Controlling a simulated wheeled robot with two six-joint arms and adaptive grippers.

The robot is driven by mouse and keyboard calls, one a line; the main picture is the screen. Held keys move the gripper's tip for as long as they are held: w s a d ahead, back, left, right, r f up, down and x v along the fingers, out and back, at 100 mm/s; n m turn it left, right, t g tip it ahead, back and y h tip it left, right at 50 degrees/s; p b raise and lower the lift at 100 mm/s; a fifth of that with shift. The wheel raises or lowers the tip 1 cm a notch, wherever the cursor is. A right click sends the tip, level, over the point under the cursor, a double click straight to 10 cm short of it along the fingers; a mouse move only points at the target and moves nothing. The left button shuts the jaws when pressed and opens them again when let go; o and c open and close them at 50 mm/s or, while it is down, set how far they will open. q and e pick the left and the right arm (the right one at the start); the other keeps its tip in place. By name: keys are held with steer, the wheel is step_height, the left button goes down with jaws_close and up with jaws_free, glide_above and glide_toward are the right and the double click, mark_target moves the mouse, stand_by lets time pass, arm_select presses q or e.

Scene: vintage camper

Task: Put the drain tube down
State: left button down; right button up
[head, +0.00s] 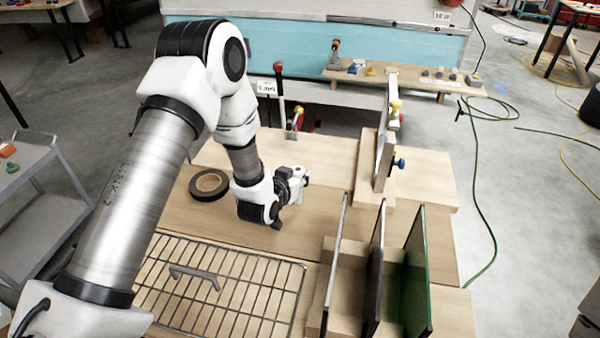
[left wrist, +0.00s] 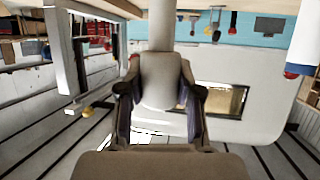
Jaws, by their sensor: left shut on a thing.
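My left gripper (head: 290,186) is low over the wooden worktop, right of the black tape roll. In the left wrist view, its two fingers (left wrist: 160,98) are closed on either side of a pale grey piece (left wrist: 160,75), which I take to be the drain tube. A narrower part of it runs up from the grip. In the head view, a small white part (head: 299,174) shows at the gripper's tip. I cannot tell whether it touches the worktop. My right gripper is not in view.
A black tape roll (head: 209,184) lies left of the gripper. A wire rack (head: 250,252) with a grey handle (head: 194,276) is in front. Upright panels (head: 418,275) stand at the front right, and a clamped upright board (head: 383,150) is behind them. The worktop behind the gripper looks clear.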

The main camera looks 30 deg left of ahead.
arm_select(q)
steer(key=shift+w+a, duration=0.15)
steer(key=shift+w, duration=0.45)
steer(key=shift+w+a, duration=0.15)
steer(key=shift+w, duration=0.4)
steer(key=f, duration=0.2)
steer(key=f+p, duration=0.1)
steer(key=f, duration=0.1)
steer(key=shift+w+a, duration=0.1)
steer(key=shift+w, duration=0.2)
steer(key=c, duration=1.1)
jaws_free()
steer(key=o, duration=0.3)
steer(key=shift+o, duration=0.2)
